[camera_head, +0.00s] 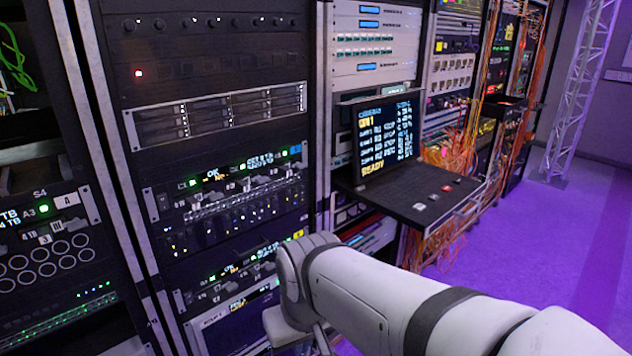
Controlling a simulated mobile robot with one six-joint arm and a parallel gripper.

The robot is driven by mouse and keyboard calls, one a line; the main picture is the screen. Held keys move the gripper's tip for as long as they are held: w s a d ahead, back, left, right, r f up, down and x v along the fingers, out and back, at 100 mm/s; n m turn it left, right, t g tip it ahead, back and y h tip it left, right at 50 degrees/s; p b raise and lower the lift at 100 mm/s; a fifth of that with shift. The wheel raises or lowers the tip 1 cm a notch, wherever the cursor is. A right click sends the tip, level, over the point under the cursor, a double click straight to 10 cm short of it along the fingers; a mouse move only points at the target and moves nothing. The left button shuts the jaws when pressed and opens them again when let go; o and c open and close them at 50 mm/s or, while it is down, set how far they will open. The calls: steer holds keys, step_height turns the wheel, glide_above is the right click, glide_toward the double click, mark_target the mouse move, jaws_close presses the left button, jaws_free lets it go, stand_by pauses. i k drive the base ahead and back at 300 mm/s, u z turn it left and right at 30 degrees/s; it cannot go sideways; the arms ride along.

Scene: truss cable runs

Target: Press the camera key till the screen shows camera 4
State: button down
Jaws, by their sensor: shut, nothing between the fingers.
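A dark fold-up screen (385,137) stands open on a pull-out console shelf (390,195) in the middle of the view. It shows a header, a yellow line that seems to end in 1, rows of white text and a yellow READY at the bottom; most of the text is too small to read surely. On the shelf's right part sit small keys: a red key (447,188), a pale key (433,197) and another pale key (419,207). I cannot tell which is the camera key. My white arm reaches in from the lower right, left of and below the shelf; my gripper's fingers are not visible.
A dark equipment rack (215,60) stands left of the console, with lit panels close to my arm. Orange cables (455,150) hang behind and beside the shelf. A metal truss (583,90) stands at the far right. The purple floor (560,235) at right is clear.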

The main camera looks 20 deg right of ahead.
mark_target(419, 207)
steer(key=z, duration=0.45)
steer(key=i, duration=1.15)
steer(key=z, duration=0.8)
steer(key=k, duration=0.9)
steer(key=z, duration=0.15)
steer(key=i, duration=0.9)
steer(key=u, duration=0.05)
